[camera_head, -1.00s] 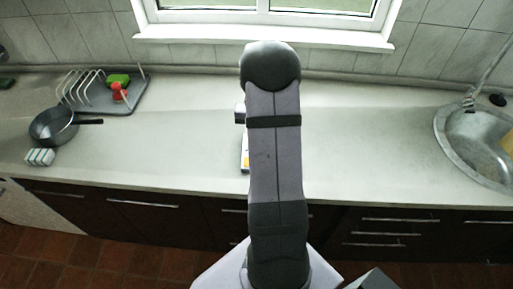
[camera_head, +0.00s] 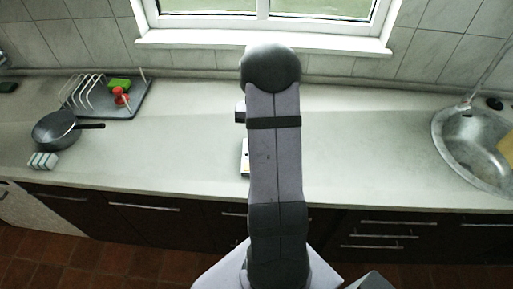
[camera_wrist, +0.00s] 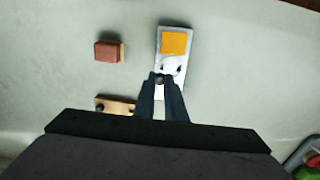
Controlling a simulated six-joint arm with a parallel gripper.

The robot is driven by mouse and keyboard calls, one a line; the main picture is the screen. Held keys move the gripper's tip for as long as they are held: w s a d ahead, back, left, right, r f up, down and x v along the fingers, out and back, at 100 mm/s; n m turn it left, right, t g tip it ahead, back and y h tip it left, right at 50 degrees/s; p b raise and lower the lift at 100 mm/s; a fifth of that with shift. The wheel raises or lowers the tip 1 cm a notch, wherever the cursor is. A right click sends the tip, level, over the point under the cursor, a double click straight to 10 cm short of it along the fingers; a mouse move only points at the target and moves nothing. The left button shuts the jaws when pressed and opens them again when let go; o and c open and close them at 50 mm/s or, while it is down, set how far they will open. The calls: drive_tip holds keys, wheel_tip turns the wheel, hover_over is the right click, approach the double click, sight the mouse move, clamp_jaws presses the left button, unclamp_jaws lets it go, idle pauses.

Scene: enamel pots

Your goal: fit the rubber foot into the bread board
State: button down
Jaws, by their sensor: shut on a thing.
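In the wrist view my gripper (camera_wrist: 160,80) is shut on a small dark round piece (camera_wrist: 159,79), which looks like the rubber foot. The fingertips are at the near end of a pale plate with an orange square (camera_wrist: 174,42) and a white round part; whether they touch it I cannot tell. A light wooden piece (camera_wrist: 118,106), likely the bread board, lies to the left of the fingers. It has a dark spot near its left end, and its near side is hidden by my gripper body. In the head view my arm hides the gripper and the foot.
A red-brown block (camera_wrist: 107,52) lies left of the plate. In the head view a frying pan (camera_head: 54,130), a dish rack (camera_head: 90,90) and a sponge (camera_head: 43,160) stand at the left. A sink (camera_head: 470,145) is at the right. The counter between is mostly clear.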

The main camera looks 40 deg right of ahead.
drive_tip(key=shift+m, duration=0.6)
drive_tip(key=w+d+p, duration=0.1)
drive_tip(key=d, duration=0.2)
drive_tip(key=w+d+r+p, duration=0.1)
drive_tip(key=d, duration=0.3)
drive_tip(key=w+d+p, duration=0.1)
drive_tip(key=w+d, duration=0.1)
drive_tip(key=d, duration=0.2)
drive_tip(key=shift+w+r, duration=0.1)
drive_tip(key=shift+r, duration=0.1)
drive_tip(key=shift+d, duration=0.45)
drive_tip(key=shift+f, duration=0.1)
drive_tip(key=shift+f+b, duration=1.45)
drive_tip(key=shift+f, duration=0.65)
drive_tip(key=shift+f+b, duration=0.45)
drive_tip(key=shift+f, duration=0.5)
drive_tip(key=c, duration=1.7)
unclamp_jaws()
